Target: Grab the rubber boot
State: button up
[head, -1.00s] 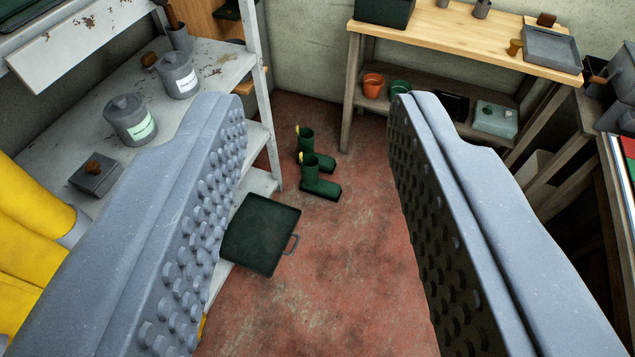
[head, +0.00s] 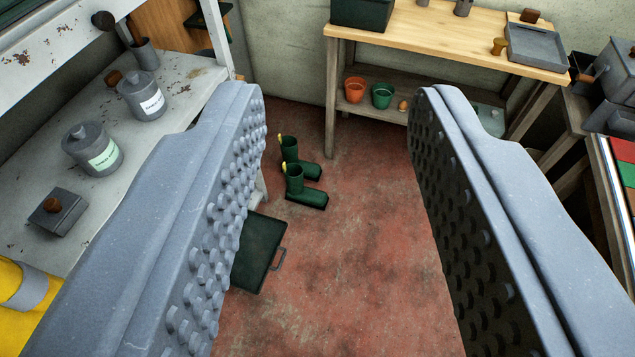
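Two green rubber boots stand upright on the red floor in the head view, one behind the other, toes to the right. The nearer boot (head: 304,190) has a yellow tab at its top. The farther boot (head: 298,163) is partly hidden behind it and also shows a yellow tab. My gripper (head: 340,95) is open, its two grey studded fingers wide apart with nothing between them. The boots appear in the gap between the fingers, closer to the left finger, and lie well beyond the fingertips.
A dark green flat case (head: 258,255) lies on the floor left, partly behind my left finger. A grey shelf (head: 190,100) with lidded tins stands left. A wooden workbench (head: 440,35) with pots on its lower shelf stands at the back. Open floor (head: 350,250) lies between.

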aim_at(296, 192)
jog(key=z, duration=0.25)
jog(key=i, duration=2.1)
jog(key=u, duration=0.4)
